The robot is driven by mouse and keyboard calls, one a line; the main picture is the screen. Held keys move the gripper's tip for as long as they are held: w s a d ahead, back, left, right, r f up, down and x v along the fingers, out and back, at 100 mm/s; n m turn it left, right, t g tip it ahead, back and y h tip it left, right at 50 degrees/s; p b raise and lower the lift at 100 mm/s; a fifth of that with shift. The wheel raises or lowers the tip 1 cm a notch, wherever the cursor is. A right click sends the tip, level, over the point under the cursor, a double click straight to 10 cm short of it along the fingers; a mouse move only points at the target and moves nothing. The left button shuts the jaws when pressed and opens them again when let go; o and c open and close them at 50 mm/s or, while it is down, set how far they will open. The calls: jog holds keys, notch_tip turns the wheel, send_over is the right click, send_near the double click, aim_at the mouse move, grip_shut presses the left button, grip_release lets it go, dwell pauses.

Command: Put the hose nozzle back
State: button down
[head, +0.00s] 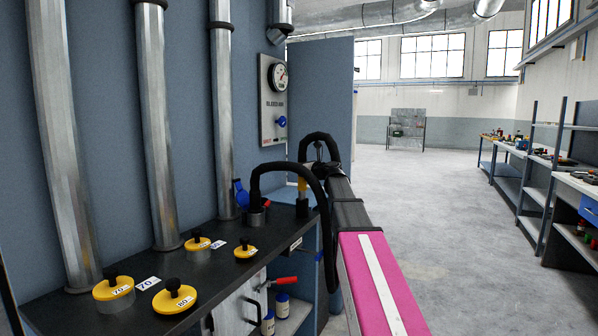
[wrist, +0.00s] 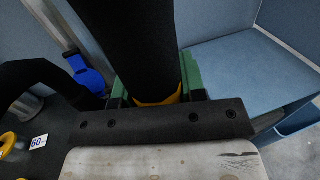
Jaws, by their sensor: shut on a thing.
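The hose nozzle (head: 303,187), with a yellow collar and a black lower part, is upright near the right end of the dark bench top (head: 225,262). A thick black hose (head: 278,168) arches between a metal fitting (head: 257,217) on the bench and the area of my gripper. In the wrist view my gripper (wrist: 157,88) is shut, with green pads either side of the nozzle's black body (wrist: 130,40) and yellow collar. In the head view my arm partly hides the grip. I cannot tell whether the nozzle's lower end touches anything.
Yellow caps (head: 174,296) with black knobs sit on the bench, beside number labels and metal pipes. A blue-handled part (head: 240,195) is left of the nozzle; it also shows in the wrist view (wrist: 92,76). A blue panel (head: 325,100) stands behind. The floor to the right is open.

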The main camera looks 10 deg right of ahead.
jog(key=shift+f, duration=0.55)
jog(key=c, duration=0.7)
grip_release()
jog(key=v, duration=1.2)
